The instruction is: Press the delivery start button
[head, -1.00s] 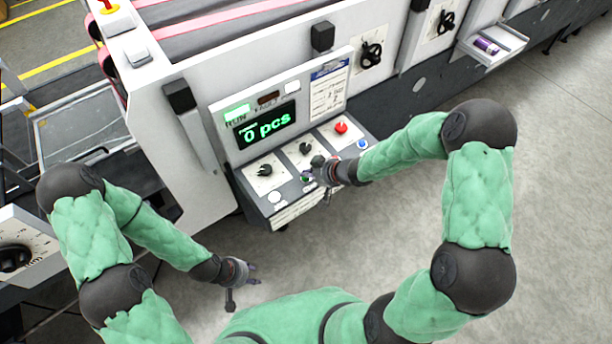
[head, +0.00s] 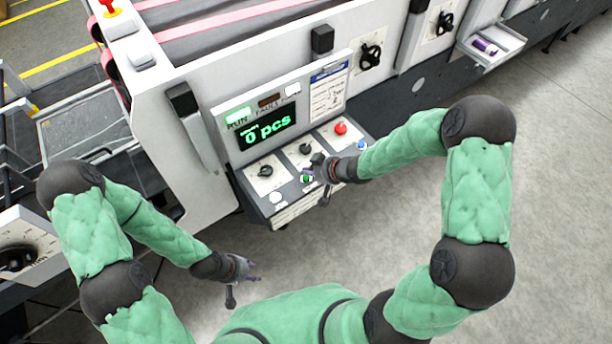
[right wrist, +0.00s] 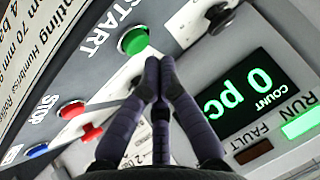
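A green button (right wrist: 134,41) with a START label sits on the control panel in the right wrist view.
A red STOP button (right wrist: 72,110) and a blue button (right wrist: 37,150) lie along the same panel. The panel also has a red knob (head: 341,129), black dials (head: 265,171) and a white button (head: 276,197). The display (head: 268,134) reads 0 pcs. The floor in front is clear.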

